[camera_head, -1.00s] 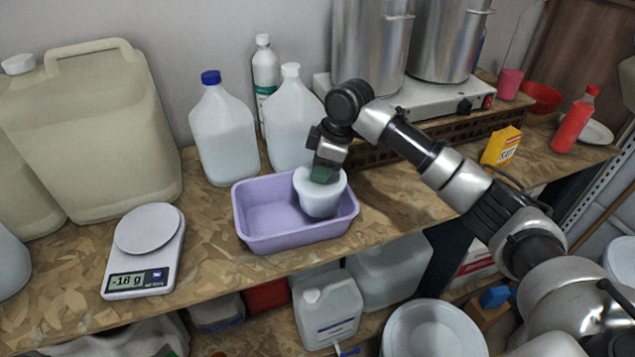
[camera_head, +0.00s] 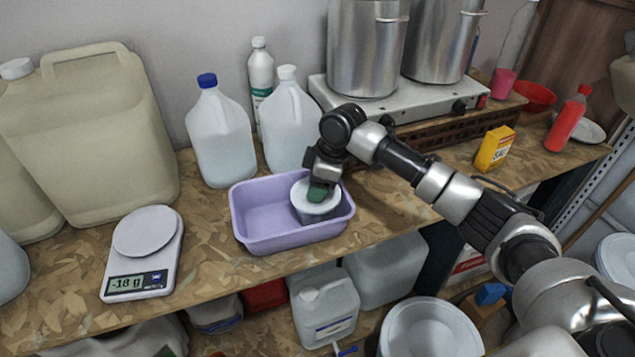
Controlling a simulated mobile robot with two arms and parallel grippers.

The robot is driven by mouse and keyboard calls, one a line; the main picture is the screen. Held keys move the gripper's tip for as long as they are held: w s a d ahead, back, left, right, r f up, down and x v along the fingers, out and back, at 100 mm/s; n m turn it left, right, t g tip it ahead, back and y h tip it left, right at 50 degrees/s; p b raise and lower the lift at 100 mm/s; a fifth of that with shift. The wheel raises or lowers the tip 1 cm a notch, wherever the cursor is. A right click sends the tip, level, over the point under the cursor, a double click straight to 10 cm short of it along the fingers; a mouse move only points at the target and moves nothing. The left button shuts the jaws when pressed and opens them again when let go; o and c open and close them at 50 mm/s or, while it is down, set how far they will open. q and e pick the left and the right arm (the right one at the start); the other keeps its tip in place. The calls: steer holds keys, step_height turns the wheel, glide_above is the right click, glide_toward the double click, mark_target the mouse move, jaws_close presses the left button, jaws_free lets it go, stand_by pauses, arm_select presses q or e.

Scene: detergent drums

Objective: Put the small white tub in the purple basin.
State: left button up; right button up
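The small white tub (camera_head: 312,211) is inside the purple basin (camera_head: 262,239), upright in its right part, with its rim below the basin's back edge level. My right gripper (camera_head: 318,194) reaches down from above, its green-tipped fingers at the tub's rim and over its opening. It looks shut on the tub; the fingertips are partly hidden. The tub's base sits low in the basin; whether it touches the floor is hard to see. My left gripper is not in view.
A scale (camera_head: 147,243) reading -18 g stands left of the basin. A blue-capped jug (camera_head: 222,140) and a white-capped jug (camera_head: 288,130) stand close behind it. A hotplate (camera_head: 420,95) with steel pots is behind my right arm. The shelf's front edge is close to the basin.

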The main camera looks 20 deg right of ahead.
steer(key=shift+r, duration=0.1)
steer(key=b+v, duration=0.2)
steer(key=v, duration=1)
